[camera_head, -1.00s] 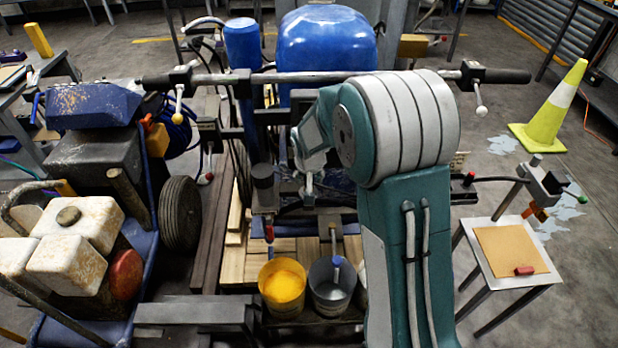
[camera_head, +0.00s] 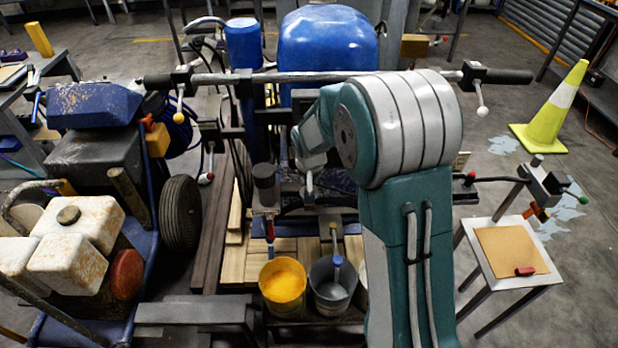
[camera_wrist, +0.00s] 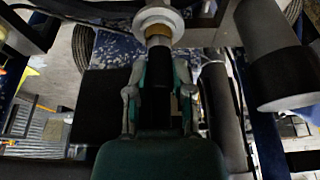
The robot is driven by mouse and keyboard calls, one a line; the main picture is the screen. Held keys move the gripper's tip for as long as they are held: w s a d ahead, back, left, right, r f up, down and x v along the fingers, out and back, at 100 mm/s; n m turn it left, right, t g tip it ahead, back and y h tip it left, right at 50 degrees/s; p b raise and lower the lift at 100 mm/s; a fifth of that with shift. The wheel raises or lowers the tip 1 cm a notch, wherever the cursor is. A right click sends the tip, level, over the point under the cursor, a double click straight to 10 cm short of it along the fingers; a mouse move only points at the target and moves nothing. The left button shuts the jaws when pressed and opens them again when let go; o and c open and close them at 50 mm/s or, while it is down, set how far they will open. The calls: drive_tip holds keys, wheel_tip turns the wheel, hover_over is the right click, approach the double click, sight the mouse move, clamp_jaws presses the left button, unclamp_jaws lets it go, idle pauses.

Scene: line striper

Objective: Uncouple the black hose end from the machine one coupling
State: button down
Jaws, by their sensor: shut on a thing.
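In the wrist view, my gripper (camera_wrist: 158,78) is shut on the black hose end (camera_wrist: 157,93), with one finger on each side of it. Just beyond the fingertips is a brass-coloured collar (camera_wrist: 158,34) in line with the hose end. It meets a pale round ring (camera_wrist: 158,17) at the top of the picture, apparently the machine one coupling. I cannot tell whether the two are still joined. In the head view, my arm hides the hose end and the coupling, and my gripper's fingers are hard to make out.
A yellow bucket (camera_head: 282,282) and a grey bucket (camera_head: 333,288) stand below my arm. A rusty machine with white tanks (camera_head: 82,235) is on the left. A small table (camera_head: 509,255) and a yellow cone (camera_head: 551,110) are on the right. A dark cylinder (camera_wrist: 272,58) is close right of my gripper.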

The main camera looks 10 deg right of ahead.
drive_tip(key=shift+r, duration=0.65)
drive_tip(key=shift+r, duration=1.9)
drive_tip(key=shift+f, duration=0.1)
